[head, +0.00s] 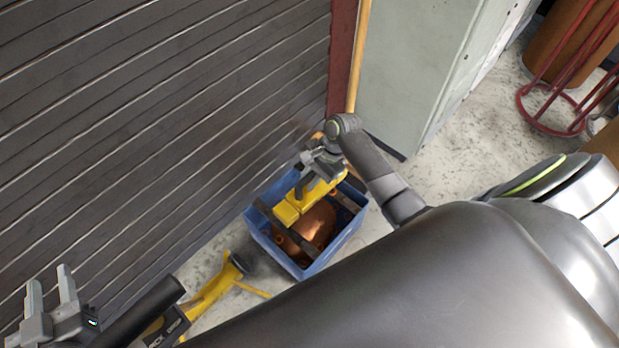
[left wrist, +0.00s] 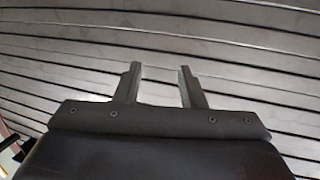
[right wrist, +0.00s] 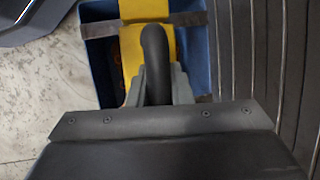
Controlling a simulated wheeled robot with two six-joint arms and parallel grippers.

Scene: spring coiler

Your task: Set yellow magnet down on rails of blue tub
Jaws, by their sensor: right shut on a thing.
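The yellow magnet (head: 289,212) is a long block with a black handle (right wrist: 154,55). My right gripper (head: 304,180) is shut on that handle. The blue tub (head: 261,243) stands on the floor against the slatted wall, with dark rails (head: 271,224) across its top. The magnet lies over the tub, crosswise to the rails; a rail also shows beside it in the right wrist view (right wrist: 100,29). I cannot tell whether it touches them. My left gripper (head: 50,284) is open and empty at the lower left, before the slatted wall; its spread fingers show in the left wrist view (left wrist: 159,86).
Copper-coloured pieces (head: 318,226) lie inside the tub. A yellow and black tool (head: 212,291) is on the floor left of the tub. A pale cabinet (head: 415,70) stands behind it, and a red wire stand (head: 560,110) at the upper right. Bare floor lies between cabinet and stand.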

